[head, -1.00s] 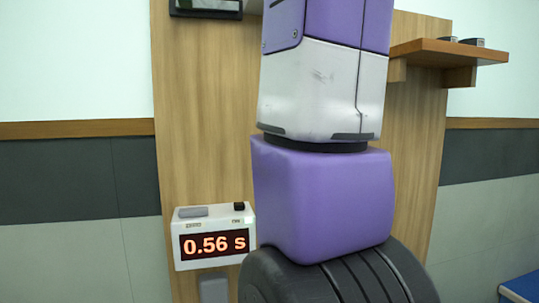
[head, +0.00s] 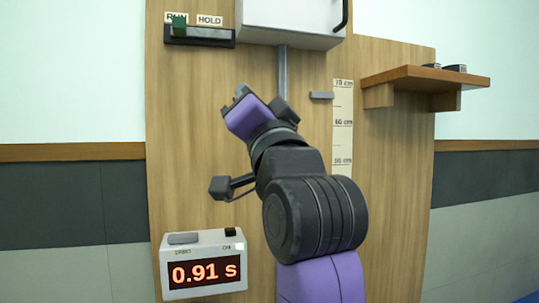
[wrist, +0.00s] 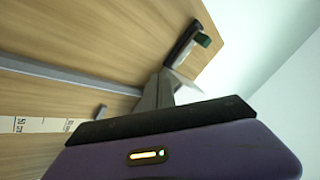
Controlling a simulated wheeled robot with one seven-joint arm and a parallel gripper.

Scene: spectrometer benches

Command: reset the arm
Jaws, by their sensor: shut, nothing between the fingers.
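My arm rises from the bottom of the head view in front of a wooden board (head: 395,150). My gripper (head: 262,104), purple and dark grey, is at the arm's upper end, tilted up and left. It is left of the height scale and below the white box. In the wrist view my gripper (wrist: 160,90) shows past its purple body; its fingers are together with nothing held.
A timer (head: 203,275) reading 0.91 s is at lower left. A RUN/HOLD switch (head: 199,36) has its green knob by RUN. A white box (head: 290,18), metal rail (head: 283,70), height scale (head: 342,125) and wooden shelf (head: 425,78) are on the board.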

